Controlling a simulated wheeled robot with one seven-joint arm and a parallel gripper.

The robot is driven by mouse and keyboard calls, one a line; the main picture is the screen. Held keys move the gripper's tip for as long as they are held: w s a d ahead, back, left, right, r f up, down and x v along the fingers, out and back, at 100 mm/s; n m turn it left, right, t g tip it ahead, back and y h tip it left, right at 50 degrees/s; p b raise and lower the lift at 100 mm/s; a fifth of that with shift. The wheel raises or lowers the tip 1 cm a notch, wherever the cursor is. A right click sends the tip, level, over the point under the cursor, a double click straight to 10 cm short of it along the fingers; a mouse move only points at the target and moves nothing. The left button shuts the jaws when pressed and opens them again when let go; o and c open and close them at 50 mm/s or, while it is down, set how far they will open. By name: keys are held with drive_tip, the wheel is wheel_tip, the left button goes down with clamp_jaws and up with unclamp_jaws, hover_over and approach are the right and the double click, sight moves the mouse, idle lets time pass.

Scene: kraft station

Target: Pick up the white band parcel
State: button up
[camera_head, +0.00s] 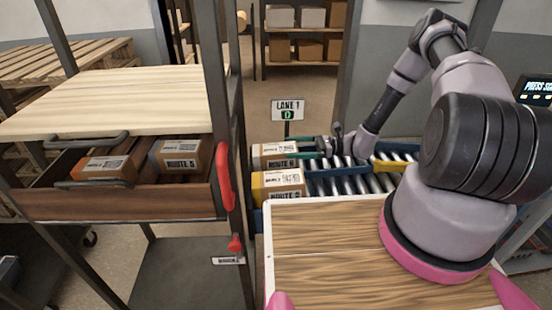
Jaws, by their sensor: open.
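A brown parcel with a pale, whitish band and a label (272,151) lies at the left end of the roller lane, behind a yellow-banded parcel (279,185). I take it for the white band parcel, though its band is small in this view. My gripper (318,147) is at the end of my outstretched arm, just right of the pale-banded parcel. It is open and appears empty. The fingertips are small here, and I cannot tell whether they touch the parcel.
The roller conveyor (345,180) has blue and yellow rails and a Lane 1 sign (288,111). At left, an open drawer (120,203) holds an orange-banded parcel (103,168) and a Route 5 parcel (178,153). A dark post stands between. The wooden tray (325,240) is bare.

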sight(282, 148)
drive_tip(key=a, duration=0.4)
drive_tip(key=shift+s+a, duration=0.15)
drive_tip(key=shift+a, duration=0.15)
drive_tip(key=c, duration=1.5)
drive_tip(key=shift+o, duration=0.2)
drive_tip(key=shift+r, duration=0.1)
